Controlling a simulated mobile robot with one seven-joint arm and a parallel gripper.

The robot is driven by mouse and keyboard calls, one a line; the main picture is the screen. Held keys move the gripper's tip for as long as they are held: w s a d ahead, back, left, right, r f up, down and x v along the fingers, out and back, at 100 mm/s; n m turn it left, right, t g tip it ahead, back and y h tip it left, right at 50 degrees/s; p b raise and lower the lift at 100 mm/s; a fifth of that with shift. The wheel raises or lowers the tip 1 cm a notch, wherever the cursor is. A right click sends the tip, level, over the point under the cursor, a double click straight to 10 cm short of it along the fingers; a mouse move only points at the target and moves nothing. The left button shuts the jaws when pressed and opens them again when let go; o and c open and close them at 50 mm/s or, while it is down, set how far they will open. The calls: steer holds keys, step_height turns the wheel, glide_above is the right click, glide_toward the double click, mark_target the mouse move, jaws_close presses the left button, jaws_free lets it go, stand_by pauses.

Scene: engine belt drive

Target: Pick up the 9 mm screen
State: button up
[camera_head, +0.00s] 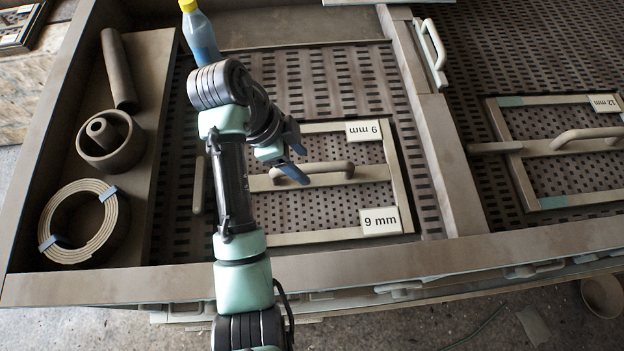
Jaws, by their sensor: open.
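The 9 mm screen (397,185) is a framed perforated panel with a beige frame and two white "9 mm" labels. It lies flat in the middle bay, with a raised beige handle (330,169) across its centre bar. My gripper (300,164) is open above the screen, near the left part of the handle. Its blue-tipped fingers overlap the handle's left end in the picture; I cannot tell whether they touch it. My arm hides the left part of the screen.
A second screen labelled "12 mm" (605,103) lies in the right bay, beyond a beige divider (440,160). The left tray holds a coiled ring (62,205), a cup-like cylinder (127,158) and a tube (118,70). A blue bottle with a yellow cap (201,38) stands behind my arm.

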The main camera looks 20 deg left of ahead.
mark_target(311, 165)
steer(key=shift+w+d+f+p, duration=0.15)
steer(key=shift+d+f+p, duration=0.1)
steer(key=shift+p, duration=0.05)
steer(key=x, duration=0.1)
steer(key=p+x, duration=0.1)
steer(key=x, duration=0.2)
steer(key=shift+w+d+f, duration=0.1)
steer(key=shift+w+f, duration=0.05)
steer(key=shift+w, duration=0.2)
jaws_close()
stand_by(0.8)
steer(key=shift+w, duration=0.1)
